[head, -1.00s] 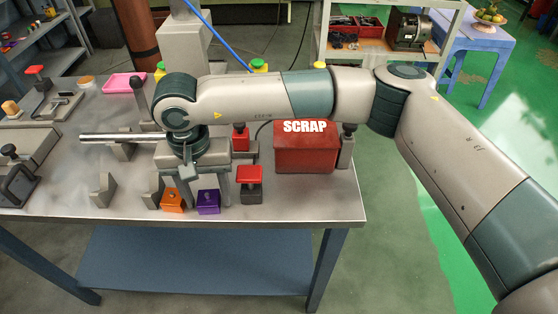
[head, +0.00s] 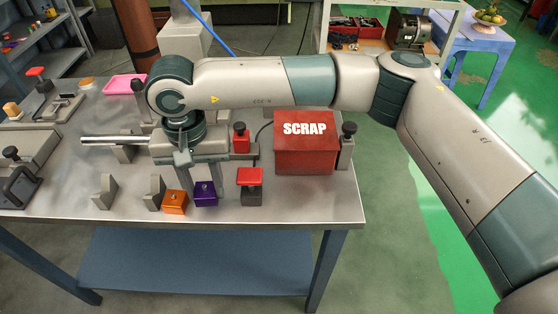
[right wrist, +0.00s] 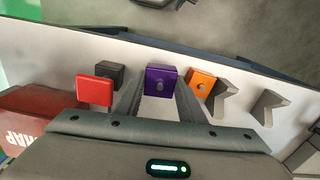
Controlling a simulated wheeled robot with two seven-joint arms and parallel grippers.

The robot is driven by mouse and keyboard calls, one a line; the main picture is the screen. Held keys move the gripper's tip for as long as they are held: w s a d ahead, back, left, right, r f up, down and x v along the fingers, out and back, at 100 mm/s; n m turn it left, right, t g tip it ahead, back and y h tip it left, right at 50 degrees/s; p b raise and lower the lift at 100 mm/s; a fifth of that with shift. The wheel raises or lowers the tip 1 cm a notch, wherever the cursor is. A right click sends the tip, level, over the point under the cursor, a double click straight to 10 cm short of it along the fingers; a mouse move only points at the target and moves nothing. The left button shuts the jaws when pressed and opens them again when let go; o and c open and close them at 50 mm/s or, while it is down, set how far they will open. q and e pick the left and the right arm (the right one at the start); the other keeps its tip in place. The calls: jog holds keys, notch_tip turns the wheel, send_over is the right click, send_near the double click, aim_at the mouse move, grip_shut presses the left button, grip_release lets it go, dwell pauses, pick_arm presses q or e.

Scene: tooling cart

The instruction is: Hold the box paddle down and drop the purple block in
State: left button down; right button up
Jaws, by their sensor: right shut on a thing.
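The purple block (head: 205,195) is between the fingers of my right gripper (head: 203,186), which is shut on it. It seems to hang just above the front of the cart top. In the right wrist view the purple block (right wrist: 161,80) sits between both fingers. The red SCRAP box (head: 306,150) stands to the right, its lid side facing up; no opening shows. A grey post with a black knob (head: 348,130) stands against its right side; I cannot tell whether this is the paddle. My left gripper is not in view.
An orange block (head: 174,203) lies just left of the purple one. A red-topped dark block (head: 250,178) stands between it and the box. A red piece with a black knob (head: 241,138) is behind. Grey V-shaped supports (head: 104,192) stand left.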

aim_at(212, 189)
jog(key=shift+r+p, duration=0.6)
jog(key=shift+r, duration=2.15)
jog(key=shift+d, duration=0.15)
jog(key=shift+w+d+r, duration=0.1)
jog(key=shift+d+r, duration=0.05)
jog(key=shift+d, duration=0.4)
jog(key=w+d+r+m+b, duration=0.1)
jog(key=d+b, duration=0.7)
jog(key=d, duration=0.8)
jog(key=shift+w+d+r, duration=0.25)
jog(key=shift+d+r, duration=0.05)
jog(key=shift+r, duration=0.05)
